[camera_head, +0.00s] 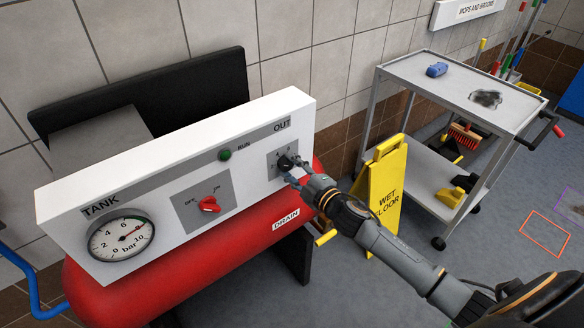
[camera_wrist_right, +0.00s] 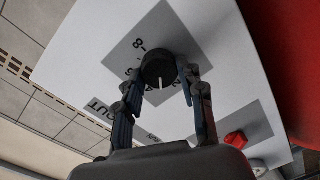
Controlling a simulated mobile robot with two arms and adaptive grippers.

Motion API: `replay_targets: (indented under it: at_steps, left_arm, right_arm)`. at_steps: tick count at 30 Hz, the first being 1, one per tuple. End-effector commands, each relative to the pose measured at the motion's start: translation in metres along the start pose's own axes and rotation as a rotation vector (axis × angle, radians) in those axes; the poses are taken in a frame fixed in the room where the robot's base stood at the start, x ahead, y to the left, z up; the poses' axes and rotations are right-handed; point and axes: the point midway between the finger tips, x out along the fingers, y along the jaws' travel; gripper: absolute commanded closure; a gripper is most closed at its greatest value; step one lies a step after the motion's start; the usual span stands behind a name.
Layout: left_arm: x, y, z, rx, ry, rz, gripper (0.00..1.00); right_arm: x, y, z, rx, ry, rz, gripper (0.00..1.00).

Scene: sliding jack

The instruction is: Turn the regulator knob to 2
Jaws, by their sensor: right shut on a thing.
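The regulator knob (camera_head: 286,163) is a small black knob on a grey plate (camera_head: 273,169) under the word OUT, at the right end of the white panel (camera_head: 160,160). In the right wrist view the knob (camera_wrist_right: 158,70) shows a white pointer line toward the bottom of the picture. A "8" is readable on the plate above it; the other numbers are partly hidden by the fingers. My right gripper (camera_head: 296,176) is shut on the knob, with one finger on each side of it in the right wrist view (camera_wrist_right: 159,86). My left gripper is not in view.
Left along the panel are a red OFF/ON switch (camera_head: 209,204), a green RUN light (camera_head: 225,155) and a TANK gauge (camera_head: 121,240). A red tank (camera_head: 180,275) lies below. A yellow wet floor sign (camera_head: 384,190) and a grey cart (camera_head: 445,68) stand to the right.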

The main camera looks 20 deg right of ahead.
Motion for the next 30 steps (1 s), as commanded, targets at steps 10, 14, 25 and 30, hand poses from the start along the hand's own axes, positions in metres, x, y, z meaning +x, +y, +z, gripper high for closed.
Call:
replay_targets:
  at_steps: [10, 14, 25, 30]
  left_arm:
    - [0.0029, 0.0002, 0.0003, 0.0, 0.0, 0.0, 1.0]
    - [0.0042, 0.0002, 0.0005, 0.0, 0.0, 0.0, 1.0]
    - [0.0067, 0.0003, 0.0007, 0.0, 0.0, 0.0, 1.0]
    - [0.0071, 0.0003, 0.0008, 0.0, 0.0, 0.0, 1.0]
  right_arm:
    - [0.0003, -0.0009, -0.001, -0.319, -0.015, 0.007, 0.93]
    - [0.0003, -0.0013, -0.001, -0.421, -0.02, 0.009, 0.93]
    - [0.0003, -0.0024, -0.0009, -0.611, -0.031, 0.01, 0.93]
    - [0.0002, -0.0026, -0.0009, -0.644, -0.032, 0.011, 0.93]
